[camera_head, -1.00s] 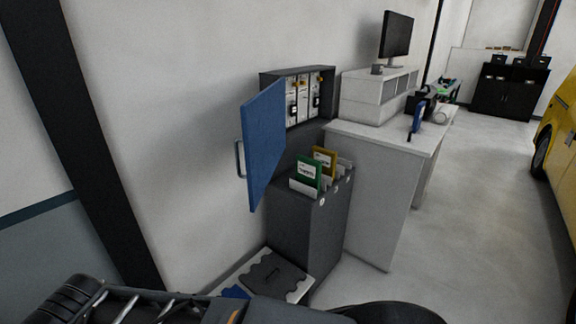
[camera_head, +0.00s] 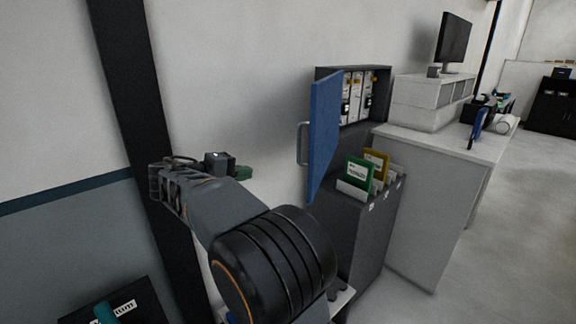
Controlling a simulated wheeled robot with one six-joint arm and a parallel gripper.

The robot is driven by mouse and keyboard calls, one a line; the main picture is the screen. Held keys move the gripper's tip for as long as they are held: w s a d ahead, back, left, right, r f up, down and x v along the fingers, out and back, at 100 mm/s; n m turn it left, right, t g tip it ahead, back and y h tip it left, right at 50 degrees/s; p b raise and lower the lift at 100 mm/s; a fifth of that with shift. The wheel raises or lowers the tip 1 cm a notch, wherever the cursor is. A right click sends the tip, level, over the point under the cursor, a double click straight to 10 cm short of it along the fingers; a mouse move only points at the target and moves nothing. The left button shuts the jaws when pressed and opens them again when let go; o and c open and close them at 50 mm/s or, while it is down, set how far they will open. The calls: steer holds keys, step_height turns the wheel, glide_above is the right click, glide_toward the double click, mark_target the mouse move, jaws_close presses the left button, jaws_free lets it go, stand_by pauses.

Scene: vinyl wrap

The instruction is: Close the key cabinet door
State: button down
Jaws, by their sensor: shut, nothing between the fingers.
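The key cabinet (camera_head: 384,78) is a dark grey box on the wall with keys on hooks inside. Its blue door (camera_head: 326,130) is hinged at the cabinet's left side and stands wide open, swung out from the wall. A grey bar handle (camera_head: 301,143) is on the door's left, outer face. My gripper (camera_head: 244,173) is to the left of the handle and a little lower in the picture, apart from the door. Its small greenish fingers look closed and hold nothing. The door hides the left part of the cabinet's inside.
Below the cabinet stands a dark grey stand (camera_head: 373,235) with green (camera_head: 359,170) and yellow (camera_head: 378,160) folders. A white desk (camera_head: 430,195) with a monitor (camera_head: 454,37) is to its right. A dark pillar (camera_head: 130,80) is at left. Clear floor lies right.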

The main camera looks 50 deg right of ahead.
steer(key=s+d+r+m+g+h+p, duration=0.1)
steer(key=s+d+h+p, duration=0.1)
steer(key=d, duration=1.1)
steer(key=shift+s+r+p, duration=0.15)
steer(key=shift+r+p, duration=0.25)
steer(key=shift+p, duration=0.1)
steer(key=shift+d, duration=0.1)
